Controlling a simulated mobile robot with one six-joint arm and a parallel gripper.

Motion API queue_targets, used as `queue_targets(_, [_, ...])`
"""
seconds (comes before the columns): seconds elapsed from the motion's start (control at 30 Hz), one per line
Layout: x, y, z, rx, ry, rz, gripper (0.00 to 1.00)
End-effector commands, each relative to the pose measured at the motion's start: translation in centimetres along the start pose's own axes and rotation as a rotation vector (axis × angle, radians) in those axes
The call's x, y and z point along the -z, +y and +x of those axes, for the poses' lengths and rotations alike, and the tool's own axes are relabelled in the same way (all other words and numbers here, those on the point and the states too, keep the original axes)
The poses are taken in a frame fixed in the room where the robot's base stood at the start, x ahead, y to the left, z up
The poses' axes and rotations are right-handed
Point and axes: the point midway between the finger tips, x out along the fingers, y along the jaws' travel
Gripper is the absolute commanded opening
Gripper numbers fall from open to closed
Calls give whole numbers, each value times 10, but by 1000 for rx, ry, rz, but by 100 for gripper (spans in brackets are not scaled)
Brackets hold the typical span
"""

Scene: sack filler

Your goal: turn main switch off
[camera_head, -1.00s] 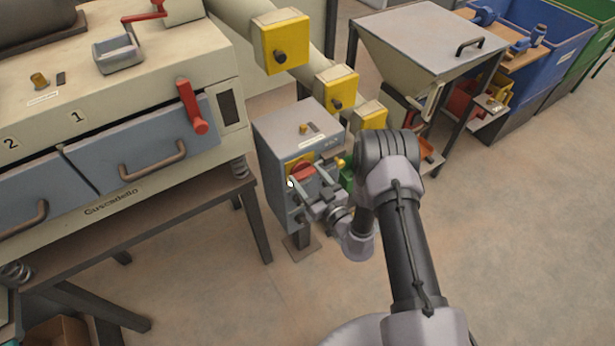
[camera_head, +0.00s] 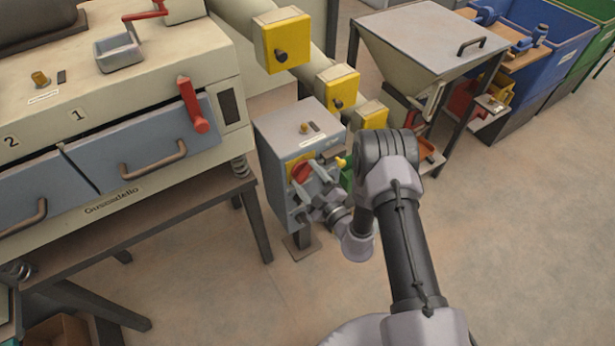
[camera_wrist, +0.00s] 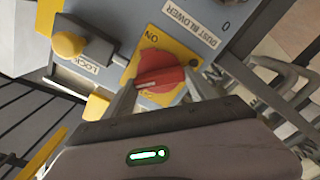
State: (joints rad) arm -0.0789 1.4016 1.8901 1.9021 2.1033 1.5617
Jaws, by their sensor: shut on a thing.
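The main switch is a red rotary knob (camera_head: 301,172) on a yellow plate, on the front of a grey control cabinet (camera_head: 273,180). In the wrist view the red knob (camera_wrist: 160,70) sits between my two fingers, and "ON" is printed on the yellow plate (camera_wrist: 178,48). My gripper (camera_head: 311,181) is shut on the knob. In the head view the knob's bar is tilted, its upper end to the right. My gripper partly hides the cabinet front.
A yellow knob (camera_wrist: 68,45) on a dark latch, near a "LOCK" label, is close left of the switch in the wrist view. The grey-drawered machine (camera_head: 130,165) stands left of the cabinet, a hopper (camera_head: 425,50) behind right. Floor at right is clear.

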Motion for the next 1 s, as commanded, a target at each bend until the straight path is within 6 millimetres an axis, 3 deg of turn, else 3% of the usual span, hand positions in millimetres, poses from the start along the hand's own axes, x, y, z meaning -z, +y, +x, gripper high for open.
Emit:
queue_targets(0.6, [-2, -3, -1, 2, -2, -550, 25])
queue_targets(1.0, [-2, -4, -1, 2, -2, -754, 25])
